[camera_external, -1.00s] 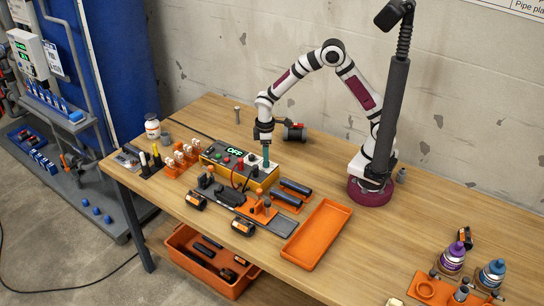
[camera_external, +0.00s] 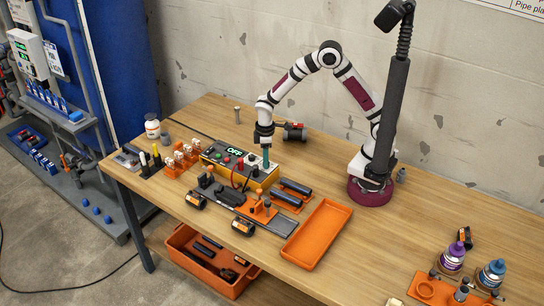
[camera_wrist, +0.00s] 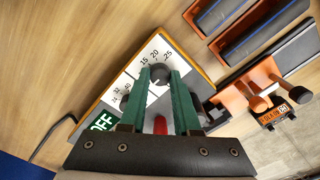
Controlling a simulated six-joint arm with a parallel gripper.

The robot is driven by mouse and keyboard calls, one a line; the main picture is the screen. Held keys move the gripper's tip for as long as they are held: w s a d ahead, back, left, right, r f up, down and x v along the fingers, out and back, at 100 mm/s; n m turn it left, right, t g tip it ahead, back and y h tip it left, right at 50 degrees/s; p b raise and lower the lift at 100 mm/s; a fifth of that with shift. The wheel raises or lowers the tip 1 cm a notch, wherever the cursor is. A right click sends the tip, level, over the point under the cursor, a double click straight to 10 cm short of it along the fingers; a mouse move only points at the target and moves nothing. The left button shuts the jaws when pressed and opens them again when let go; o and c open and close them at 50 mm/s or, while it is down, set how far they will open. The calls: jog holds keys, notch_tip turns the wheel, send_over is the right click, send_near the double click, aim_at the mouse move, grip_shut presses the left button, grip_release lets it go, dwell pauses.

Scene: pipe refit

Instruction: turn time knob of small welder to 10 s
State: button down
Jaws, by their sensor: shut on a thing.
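The small welder (camera_external: 232,172) is a yellow box with a white and grey top on the workbench. Its green display (camera_external: 234,151) reads OFF, and the display also shows in the wrist view (camera_wrist: 103,123). My gripper (camera_wrist: 160,74) points down at the right end of the welder, its green fingers shut on a dark round knob (camera_wrist: 159,77). Numbers 15, 20, 25, 32 and 40 show around the knob. The fingers hide part of its dial, and I cannot read its exact setting or a seconds label. A red part (camera_wrist: 160,125) shows between the fingers.
An orange and grey clamp fixture (camera_external: 262,210) stands in front of the welder. Dark pipes lie in orange holders (camera_external: 290,198) to its right. An empty orange tray (camera_external: 317,234) lies farther right. Bench space behind is mostly clear.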

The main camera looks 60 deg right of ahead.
jog(key=m, duration=0.4)
jog(key=shift+m, duration=2.1)
jog(key=c, duration=0.6)
grip_release()
jog(key=shift+r, duration=0.1)
notch_tip(320, 180, up, 16)
jog(key=shift+f, duration=0.15)
